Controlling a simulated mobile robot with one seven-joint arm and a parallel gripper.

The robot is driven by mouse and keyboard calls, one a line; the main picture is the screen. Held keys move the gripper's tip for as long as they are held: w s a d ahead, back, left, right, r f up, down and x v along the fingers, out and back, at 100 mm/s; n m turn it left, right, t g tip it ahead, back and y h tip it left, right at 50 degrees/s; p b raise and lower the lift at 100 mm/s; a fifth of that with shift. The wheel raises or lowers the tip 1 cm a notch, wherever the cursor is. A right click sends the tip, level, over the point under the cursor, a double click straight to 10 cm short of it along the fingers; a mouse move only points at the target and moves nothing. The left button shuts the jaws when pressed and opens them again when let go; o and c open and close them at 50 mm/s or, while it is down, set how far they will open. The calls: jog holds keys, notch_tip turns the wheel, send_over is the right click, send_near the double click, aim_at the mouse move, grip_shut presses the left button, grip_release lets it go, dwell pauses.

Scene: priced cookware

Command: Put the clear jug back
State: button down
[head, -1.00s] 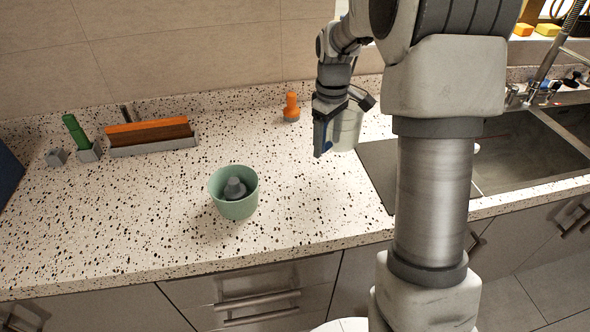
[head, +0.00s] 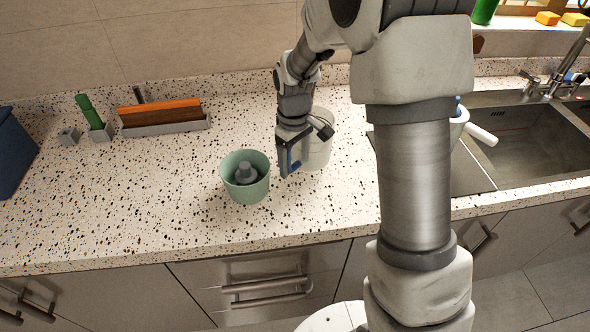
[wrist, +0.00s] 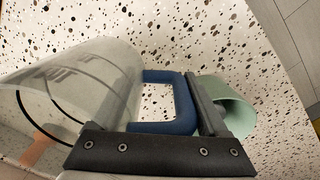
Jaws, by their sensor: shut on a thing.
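The clear jug (wrist: 85,85) has a blue handle (wrist: 165,100) and dark markings on its side. In the head view the jug (head: 320,150) is partly hidden behind my gripper (head: 287,165). My gripper (wrist: 195,125) is shut on the blue handle, with the jug's body to the left in the wrist view. Whether the jug's base touches the counter cannot be told.
A green pot (head: 258,192) with a grey piece inside stands just left of my gripper; it also shows in the wrist view (wrist: 238,115). A grey rack (head: 165,128) with orange boards stands at the back left. The sink (head: 520,130) is right. The counter's front left is clear.

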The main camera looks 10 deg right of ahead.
aim_at(295, 166)
jog(key=shift+f, duration=1.85)
jog(key=shift+f, duration=0.15)
grip_release()
